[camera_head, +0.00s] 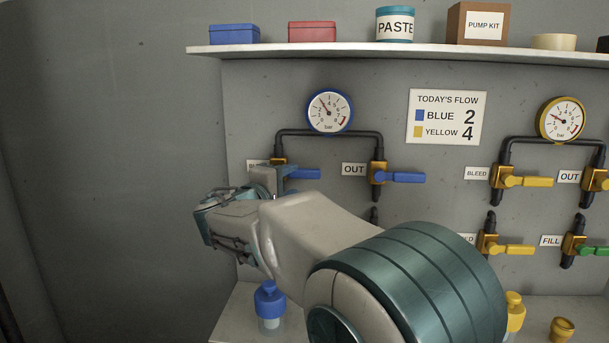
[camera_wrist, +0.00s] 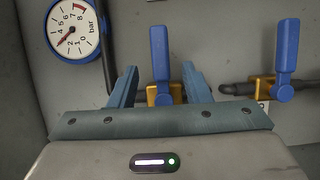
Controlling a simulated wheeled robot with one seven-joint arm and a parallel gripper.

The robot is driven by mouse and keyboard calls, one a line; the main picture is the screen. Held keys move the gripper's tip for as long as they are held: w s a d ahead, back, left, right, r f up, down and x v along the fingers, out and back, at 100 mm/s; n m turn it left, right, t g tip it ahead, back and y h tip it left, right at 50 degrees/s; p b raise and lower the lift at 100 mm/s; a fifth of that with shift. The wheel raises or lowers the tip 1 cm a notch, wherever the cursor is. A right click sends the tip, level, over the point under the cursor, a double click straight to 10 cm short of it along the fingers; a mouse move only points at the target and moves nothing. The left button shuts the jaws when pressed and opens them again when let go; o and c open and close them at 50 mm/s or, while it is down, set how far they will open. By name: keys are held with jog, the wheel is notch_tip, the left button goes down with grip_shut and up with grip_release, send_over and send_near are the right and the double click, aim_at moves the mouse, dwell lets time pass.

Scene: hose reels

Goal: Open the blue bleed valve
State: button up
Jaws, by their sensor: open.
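The blue bleed valve is the upper-left valve under the blue-rimmed gauge (camera_head: 329,111). Its blue lever (camera_head: 305,174) points right, across its pipe, and its label is mostly hidden by my gripper (camera_head: 277,180). In the wrist view the lever (camera_wrist: 160,54) stands upright between my two open fingers (camera_wrist: 160,88), with a visible gap on each side. Its brass body (camera_wrist: 164,94) shows behind the fingers. I cannot tell how deep the fingertips reach. The gauge (camera_wrist: 73,31) also shows at the upper left of the wrist view.
The blue OUT valve (camera_head: 403,177) is to the right. A yellow valve set (camera_head: 525,182) is further right. A shelf (camera_head: 400,50) runs above. A blue-capped bottle (camera_head: 270,302) stands below.

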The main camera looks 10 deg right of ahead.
aim_at(302, 175)
jog(key=x, duration=0.7)
jog(key=shift+w, duration=0.1)
grip_shut()
